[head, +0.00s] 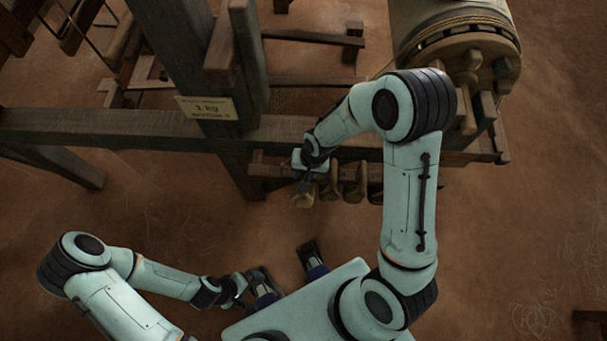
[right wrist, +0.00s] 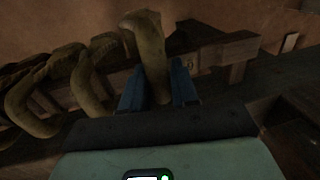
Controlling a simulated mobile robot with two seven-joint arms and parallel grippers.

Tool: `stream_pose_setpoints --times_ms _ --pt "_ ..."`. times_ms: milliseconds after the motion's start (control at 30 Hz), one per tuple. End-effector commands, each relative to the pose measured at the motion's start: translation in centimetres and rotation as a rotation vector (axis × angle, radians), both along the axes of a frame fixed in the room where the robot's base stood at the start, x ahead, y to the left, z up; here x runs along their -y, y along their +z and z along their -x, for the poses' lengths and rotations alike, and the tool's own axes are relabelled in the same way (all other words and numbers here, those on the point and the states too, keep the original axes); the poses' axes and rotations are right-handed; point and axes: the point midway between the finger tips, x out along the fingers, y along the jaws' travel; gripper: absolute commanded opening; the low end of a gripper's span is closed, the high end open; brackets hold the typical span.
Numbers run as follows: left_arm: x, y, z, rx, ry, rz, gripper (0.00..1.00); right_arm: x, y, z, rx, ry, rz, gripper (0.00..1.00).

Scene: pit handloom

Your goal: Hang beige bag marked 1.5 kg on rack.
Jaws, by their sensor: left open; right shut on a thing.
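My right gripper (head: 304,172) is shut on a beige bag (head: 303,196), at the left end of the row of bags on the rack. In the right wrist view the bag (right wrist: 150,55) stands between the two blue fingers (right wrist: 160,90). No weight mark on it can be read. The wooden rack (head: 270,171) is a low bar beside the loom frame; in the right wrist view its timber (right wrist: 225,52) lies just behind the held bag. I cannot tell whether the bag touches it. My left gripper (head: 243,284) is open and empty, low and away from the rack.
Several other bags (head: 354,184) hang close together to the right of the held bag; they show at left in the right wrist view (right wrist: 88,88). A sign (head: 207,108) reading "1 kg" is on the loom post. The earthen floor (head: 180,215) left of the rack is clear.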

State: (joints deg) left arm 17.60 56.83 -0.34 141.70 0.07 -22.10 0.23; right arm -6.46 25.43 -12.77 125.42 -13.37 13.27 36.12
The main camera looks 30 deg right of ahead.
Motion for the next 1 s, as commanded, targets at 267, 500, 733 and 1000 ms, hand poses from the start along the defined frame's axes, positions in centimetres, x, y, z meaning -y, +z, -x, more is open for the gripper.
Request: stream_pose_setpoints --times_ms 267,500,733,1000 --pt "0.0 0.2 -0.1 0.001 0.0 0.0 1.0 1.0 0.2 -1.7 0.006 -0.002 0.0 0.0" --pt "0.0 0.5 -0.1 0.002 0.001 -0.001 1.0 1.8 0.2 -3.1 0.006 -0.001 -0.001 0.0" --pt "0.0 -0.7 0.1 0.001 0.0 0.0 1.0 1.8 -1.3 -3.1 0.003 0.001 -0.001 0.0" --pt "0.0 -1.3 0.2 0.001 0.001 -0.001 1.0 1.8 -2.1 -3.1 0.006 0.0 -0.001 0.0"
